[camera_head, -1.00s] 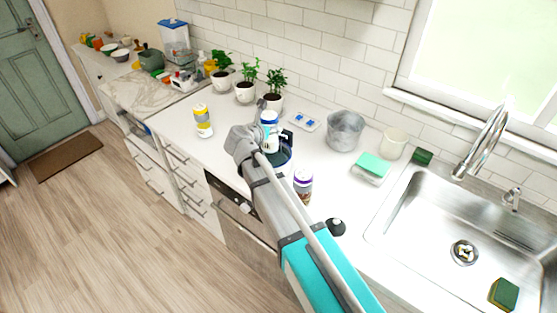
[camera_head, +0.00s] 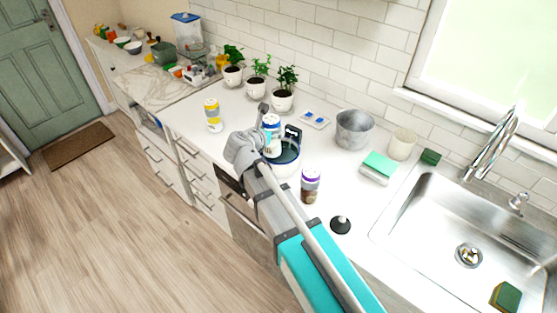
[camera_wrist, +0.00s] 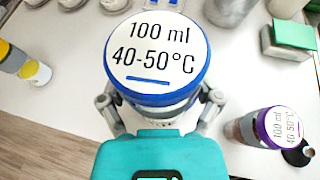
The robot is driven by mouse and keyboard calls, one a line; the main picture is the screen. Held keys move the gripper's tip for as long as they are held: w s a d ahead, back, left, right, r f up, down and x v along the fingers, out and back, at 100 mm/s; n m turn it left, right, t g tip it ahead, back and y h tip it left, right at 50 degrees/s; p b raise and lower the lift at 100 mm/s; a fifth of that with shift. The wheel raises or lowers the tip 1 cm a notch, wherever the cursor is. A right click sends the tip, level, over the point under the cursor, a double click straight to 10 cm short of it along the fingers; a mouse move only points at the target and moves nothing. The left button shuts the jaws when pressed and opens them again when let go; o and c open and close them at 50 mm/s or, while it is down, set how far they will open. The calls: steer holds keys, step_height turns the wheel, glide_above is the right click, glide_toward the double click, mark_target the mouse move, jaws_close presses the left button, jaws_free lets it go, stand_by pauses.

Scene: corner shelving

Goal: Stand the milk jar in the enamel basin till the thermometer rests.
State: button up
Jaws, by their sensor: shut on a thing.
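The jar with the blue lid (camera_head: 271,121) is upright in my gripper (camera_head: 262,143). In the wrist view, its lid (camera_wrist: 155,52) reads "100 ml 40-50°C", and the fingers close on the body from both sides. The enamel basin (camera_head: 287,170), pale outside with a dark blue inside, is behind and below the jar. The jar overlaps the basin's near-left side in the head view; I cannot tell whether it touches the basin. A small black device (camera_head: 293,132) at the basin's far rim may be the thermometer; its reading is not legible.
A purple-lidded jar (camera_head: 311,184) with a similar label stands right of the basin. A yellow-and-white container (camera_head: 213,115) stands left. Potted plants (camera_head: 282,91), a blue-marked tray (camera_head: 314,119) and a metal bucket (camera_head: 354,130) line the back. The sink (camera_head: 440,225) is right.

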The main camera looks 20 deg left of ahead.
steer(key=d+p+v, duration=0.1)
steer(key=v, duration=0.6)
steer(key=shift+s+d+f+p, duration=0.2)
steer(key=shift+s+f+p, duration=0.1)
steer(key=shift+s, duration=0.3)
steer(key=b+x, duration=0.1)
steer(key=x, duration=0.2)
steer(key=b+x, duration=0.1)
steer(key=x, duration=0.2)
steer(key=a+b+x, duration=0.1)
steer(key=b+x, duration=0.1)
steer(key=x, duration=0.1)
steer(key=shift+w+a+f, duration=0.1)
steer(key=shift+w+f, duration=0.25)
steer(key=shift+w, duration=0.05)
steer(key=w+f+b, duration=0.4)
steer(key=b, duration=0.1)
steer(key=shift+f, duration=0.4)
steer(key=shift+w, duration=0.1)
steer(key=shift+w+f+b, duration=0.2)
steer(key=shift+f+b, duration=0.8)
steer(key=shift+w+f+b, duration=0.2)
steer(key=shift+f+b, duration=0.8)
